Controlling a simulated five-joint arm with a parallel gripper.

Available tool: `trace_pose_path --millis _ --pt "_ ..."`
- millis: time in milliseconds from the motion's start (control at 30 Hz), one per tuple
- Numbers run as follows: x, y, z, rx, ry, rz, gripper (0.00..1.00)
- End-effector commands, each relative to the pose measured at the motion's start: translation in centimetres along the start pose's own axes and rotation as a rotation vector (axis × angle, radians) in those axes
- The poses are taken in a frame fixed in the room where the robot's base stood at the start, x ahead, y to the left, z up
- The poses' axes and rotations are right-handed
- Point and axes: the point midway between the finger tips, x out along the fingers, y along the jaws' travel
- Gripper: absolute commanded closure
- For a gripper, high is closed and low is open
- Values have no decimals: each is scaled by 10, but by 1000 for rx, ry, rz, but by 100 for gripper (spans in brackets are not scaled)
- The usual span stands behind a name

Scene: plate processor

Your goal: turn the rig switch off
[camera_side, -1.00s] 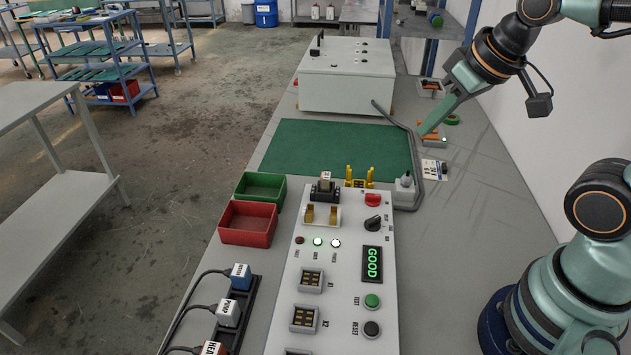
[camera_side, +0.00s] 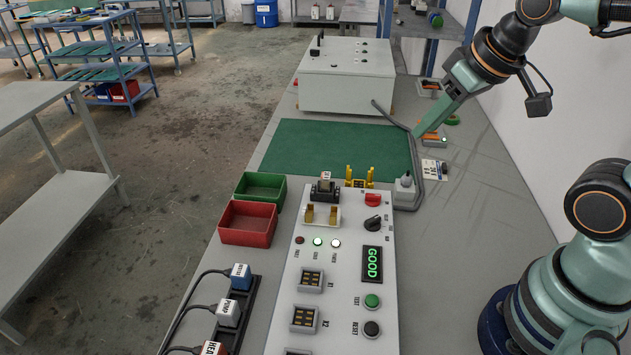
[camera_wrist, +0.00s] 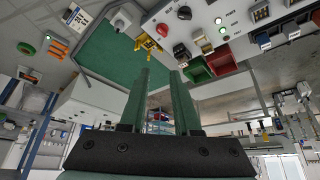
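No label reading "rig" is legible, so I cannot tell which control is the rig switch. An orange switch unit (camera_side: 434,137) with a small lit lamp sits right of the green mat; it shows at the upper left in the wrist view (camera_wrist: 57,48). A similar orange unit (camera_side: 430,87) lies farther back. The panel has a red switch (camera_side: 373,200) and a black rotary knob (camera_side: 373,224). A grey box with a toggle (camera_side: 405,184) stands beside the panel. My gripper (camera_side: 415,134) is above the mat's right edge, fingers apart and empty in the wrist view (camera_wrist: 161,70).
The white panel (camera_side: 335,270) has a lit "GOOD" display (camera_side: 372,264). A grey box (camera_side: 347,85) stands behind the green mat (camera_side: 330,150), which is clear. Red (camera_side: 248,236) and green bins (camera_side: 260,198) are left.

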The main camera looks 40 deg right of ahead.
Motion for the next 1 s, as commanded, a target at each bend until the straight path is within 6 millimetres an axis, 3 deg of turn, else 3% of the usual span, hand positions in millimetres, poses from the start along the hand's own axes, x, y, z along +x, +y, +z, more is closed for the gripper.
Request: trace_pose_path --millis 33,100,367,600,800,1000 --pt "1 0 -1 11 -8 0 46" --pt "4 0 -4 44 -32 1 28" --pt "31 -2 -26 304 -201 31 28" --pt "72 -3 -42 564 -357 106 28" --pt "101 -4 -46 714 -440 170 28" --pt "113 -4 -45 766 -465 194 28"
